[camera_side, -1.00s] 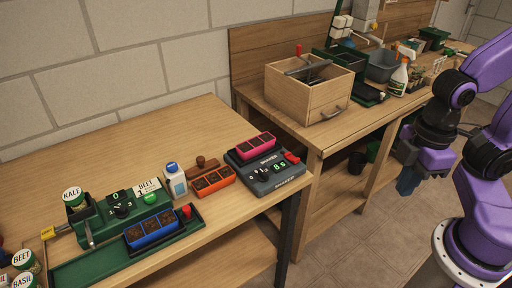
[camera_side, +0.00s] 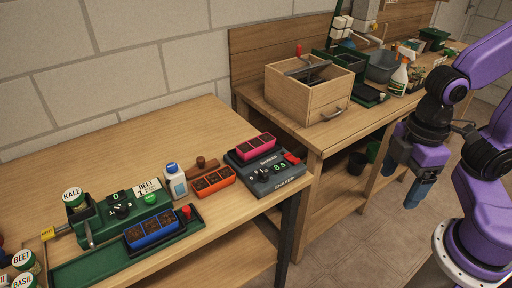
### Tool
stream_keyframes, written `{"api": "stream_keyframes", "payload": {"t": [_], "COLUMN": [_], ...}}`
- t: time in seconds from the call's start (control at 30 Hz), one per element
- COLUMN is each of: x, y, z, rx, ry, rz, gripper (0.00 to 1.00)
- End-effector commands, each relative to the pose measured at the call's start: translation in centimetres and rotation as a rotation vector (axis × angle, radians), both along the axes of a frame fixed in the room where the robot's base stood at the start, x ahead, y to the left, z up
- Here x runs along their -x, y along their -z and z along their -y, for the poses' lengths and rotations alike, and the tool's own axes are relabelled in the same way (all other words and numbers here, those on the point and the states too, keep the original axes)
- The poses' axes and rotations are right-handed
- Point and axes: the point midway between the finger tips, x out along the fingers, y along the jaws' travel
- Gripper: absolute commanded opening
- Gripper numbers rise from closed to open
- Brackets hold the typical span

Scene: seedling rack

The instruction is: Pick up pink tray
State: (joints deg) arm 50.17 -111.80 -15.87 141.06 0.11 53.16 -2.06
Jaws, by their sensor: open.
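The pink tray (camera_side: 256,146) is a small tray with dark soil in its cells. It sits on top of the back part of the dark grey shaker (camera_side: 264,177), near the right end of the front bench. My gripper (camera_side: 400,192) is at the right of the picture, over the floor beyond the bench, well apart from the tray. Its blue-grey fingers point down. It is open, with nothing between the fingers.
An orange tray (camera_side: 213,182) sits left of the shaker, with a white bottle (camera_side: 175,181) beside it. A blue tray (camera_side: 151,233) stands in the green seeder (camera_side: 110,212). A wooden drawer box (camera_side: 306,101) stands on the right bench.

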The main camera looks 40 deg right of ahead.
Motion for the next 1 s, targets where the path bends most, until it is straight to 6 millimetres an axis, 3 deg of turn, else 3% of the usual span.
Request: {"api": "stream_keyframes", "payload": {"t": [0.17,0.5,0.77,1.0], "x": [-4.7,-16.8,-26.3,-34.5], "y": [-1.7,-4.2,-5.0,-4.7], "z": [-3.3,-8.5,-9.8,-8.8], "rx": [0.004,0.017,0.023,0.027], "ry": [-0.051,-0.187,-0.29,-0.384], "rz": [0.003,0.002,0.0,-0.003], "gripper": [0.81,0.81,0.81,0.81]}}
